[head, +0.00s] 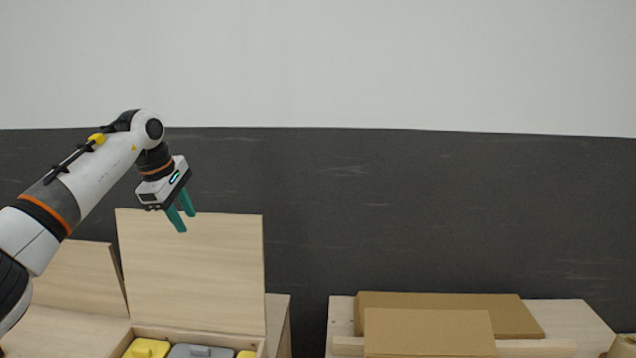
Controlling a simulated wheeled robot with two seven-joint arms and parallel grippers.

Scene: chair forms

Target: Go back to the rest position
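My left arm comes in from the left edge and is raised. My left gripper (187,222) has two green fingers that point downward with a gap between them. It is open, with nothing between its fingers. In the picture it overlaps the top edge of an upright light-wood panel (195,275); I cannot tell how far apart they are in depth. My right arm and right gripper are out of view.
Below the panel, a wooden box (190,332) holds yellow (148,348) and grey (200,351) items. At right, brown boards (430,332) lie on a wooden surface (565,314). A tan object (622,347) is cut off at bottom right. Space between the wooden units is narrow.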

